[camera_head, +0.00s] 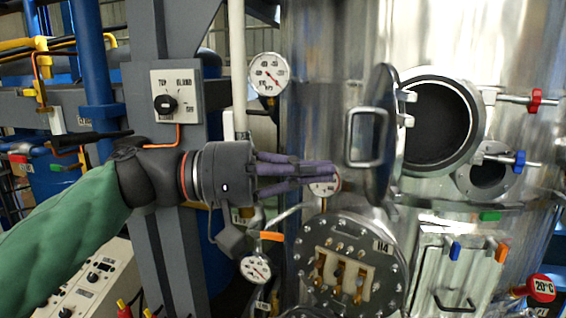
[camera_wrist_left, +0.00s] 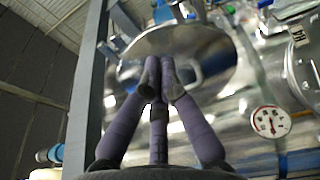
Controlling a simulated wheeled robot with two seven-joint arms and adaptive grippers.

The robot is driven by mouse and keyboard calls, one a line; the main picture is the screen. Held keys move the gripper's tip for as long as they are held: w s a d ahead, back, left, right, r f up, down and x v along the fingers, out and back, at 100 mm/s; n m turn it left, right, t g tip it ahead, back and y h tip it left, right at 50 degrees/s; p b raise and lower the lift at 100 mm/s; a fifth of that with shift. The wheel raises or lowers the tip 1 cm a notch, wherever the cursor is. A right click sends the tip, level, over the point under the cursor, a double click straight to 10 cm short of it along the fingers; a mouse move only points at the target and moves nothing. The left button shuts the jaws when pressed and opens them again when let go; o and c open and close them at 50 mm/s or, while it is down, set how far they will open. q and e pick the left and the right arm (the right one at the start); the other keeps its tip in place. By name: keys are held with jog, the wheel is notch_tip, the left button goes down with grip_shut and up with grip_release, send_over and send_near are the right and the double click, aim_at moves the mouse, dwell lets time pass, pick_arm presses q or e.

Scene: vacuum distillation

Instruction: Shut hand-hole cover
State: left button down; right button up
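The hand-hole cover (camera_head: 378,170) is a round metal lid with a square loop handle (camera_head: 366,137). It stands swung open, nearly edge-on, on hinges left of the round hand-hole (camera_head: 436,122) in the steel vessel. The hole's dark inside is exposed. My left gripper (camera_head: 334,174) points right, with its purple fingers drawn together and nothing seen between them. Its tips are just left of the cover; I cannot tell whether they touch it. In the left wrist view the gripper's fingertips (camera_wrist_left: 160,68) converge in front of a shiny round plate, apparently the cover (camera_wrist_left: 213,62). My right gripper is not in view.
A red-handled clamp bolt (camera_head: 535,100) and a blue-handled one (camera_head: 519,160) stick out right of the hole. A smaller round port (camera_head: 488,174) is below right. Pressure gauges (camera_head: 268,74) and a bolted terminal flange (camera_head: 350,268) surround the gripper. A grey post (camera_head: 150,70) stands behind the arm.

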aim_at(391, 169)
pick_arm(q)
jog(key=d+p, duration=0.2)
jog(key=d, duration=0.5)
jog(key=shift+w+d, duration=0.1)
jog(key=shift+w, duration=0.05)
jog(key=shift+d, duration=0.1)
